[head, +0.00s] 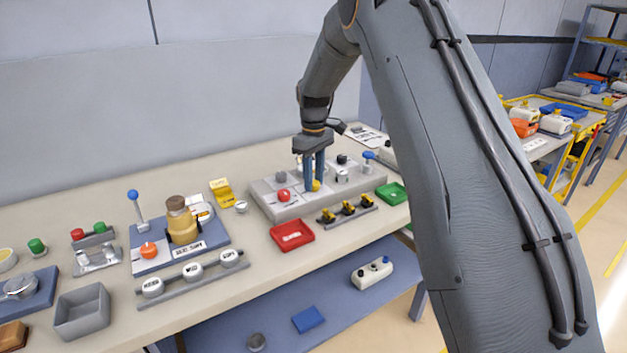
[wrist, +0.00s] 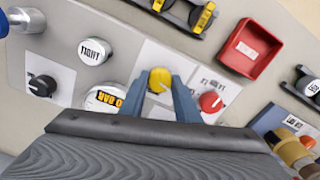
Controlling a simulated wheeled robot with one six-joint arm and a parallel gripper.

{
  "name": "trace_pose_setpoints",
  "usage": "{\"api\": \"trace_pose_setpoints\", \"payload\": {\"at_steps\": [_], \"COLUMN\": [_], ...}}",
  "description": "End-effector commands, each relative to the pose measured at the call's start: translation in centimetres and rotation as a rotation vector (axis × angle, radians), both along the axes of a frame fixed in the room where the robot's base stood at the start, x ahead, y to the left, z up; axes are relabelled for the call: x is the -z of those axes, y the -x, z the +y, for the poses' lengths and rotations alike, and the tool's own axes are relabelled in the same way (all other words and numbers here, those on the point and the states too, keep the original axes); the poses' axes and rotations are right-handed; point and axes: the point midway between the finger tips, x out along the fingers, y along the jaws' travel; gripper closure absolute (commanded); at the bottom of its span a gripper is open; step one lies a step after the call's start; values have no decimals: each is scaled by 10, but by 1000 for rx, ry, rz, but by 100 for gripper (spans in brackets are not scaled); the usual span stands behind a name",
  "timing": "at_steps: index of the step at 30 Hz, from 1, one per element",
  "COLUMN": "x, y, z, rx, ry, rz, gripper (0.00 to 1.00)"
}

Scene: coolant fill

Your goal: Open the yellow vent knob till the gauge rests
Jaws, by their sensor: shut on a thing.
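The yellow vent knob (head: 316,186) stands on the grey panel (head: 262,196), to the right of a red knob (head: 283,195). My gripper (head: 314,188) reaches down over the panel with its blue fingers around the yellow knob. In the wrist view the yellow knob (wrist: 160,80) sits between the two fingertips (wrist: 160,84), and the gripper is shut on it. A round white gauge (wrist: 104,99) with "0 BAR" lettering is partly in view left of the knob; my gripper body hides its lower part, and its needle cannot be read. The red knob (wrist: 210,101) is just right of the fingers.
A black knob (wrist: 42,86) and a white "TIGHT" cap (wrist: 95,51) are on the panel's left in the wrist view. A red tray (head: 291,235), a rack of yellow-black parts (head: 347,210) and a green tray (head: 391,193) lie close in front of and beside the panel.

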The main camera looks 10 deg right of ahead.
Motion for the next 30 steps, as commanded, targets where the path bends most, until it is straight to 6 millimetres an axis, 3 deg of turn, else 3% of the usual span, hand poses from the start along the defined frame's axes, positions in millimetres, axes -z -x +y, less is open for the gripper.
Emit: {"api": "trace_pose_setpoints", "payload": {"at_steps": [12, 27, 28, 30], "x": [-2, -2, -2, -2], "y": [-1, -1, -1, -1], "z": [0, 0, 0, 0], "rx": [-170, -188, -188, -188], "ry": [0, 0, 0, 0], "rz": [-4, -5, -5, -4], "gripper": [93, 93, 69, 57]}}
